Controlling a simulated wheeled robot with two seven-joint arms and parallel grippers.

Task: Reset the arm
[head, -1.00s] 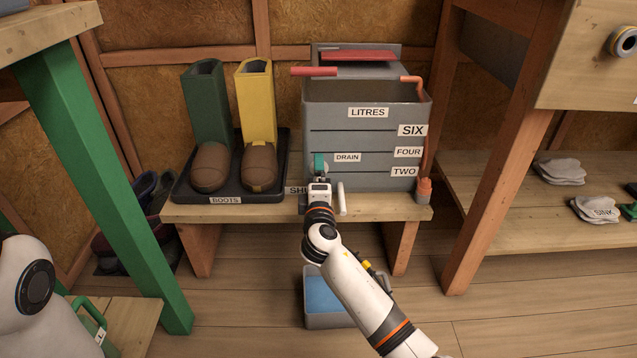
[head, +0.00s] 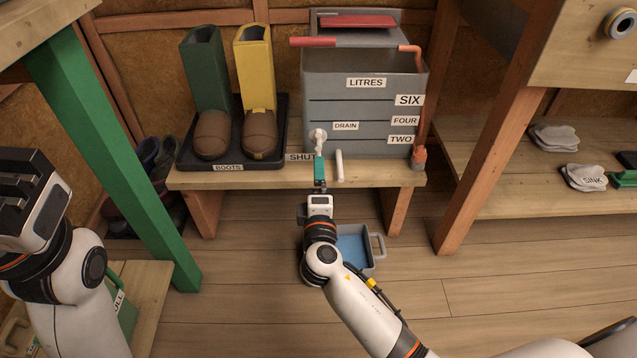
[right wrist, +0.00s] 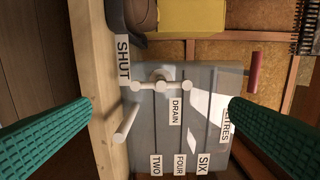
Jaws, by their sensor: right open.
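My right gripper (head: 320,172) is in front of the grey tank (head: 365,88), just below its white drain tap (head: 318,137). In the right wrist view its two green ribbed fingers (right wrist: 160,120) are wide apart with nothing between them. The tap's white crossbar handle (right wrist: 162,86) and spout (right wrist: 128,126) show there, apart from the fingers, beside the "SHUT" label (right wrist: 123,58). My left gripper (head: 28,195) is raised at the left edge of the head view; its jaw gap is not clear.
The tank and a black tray with green (head: 207,90) and yellow boots (head: 255,85) stand on a wooden bench (head: 250,180). A grey basin of blue water (head: 372,262) is on the floor below. A green post (head: 110,165) stands left; a shelf with grey cloths (head: 583,177) is right.

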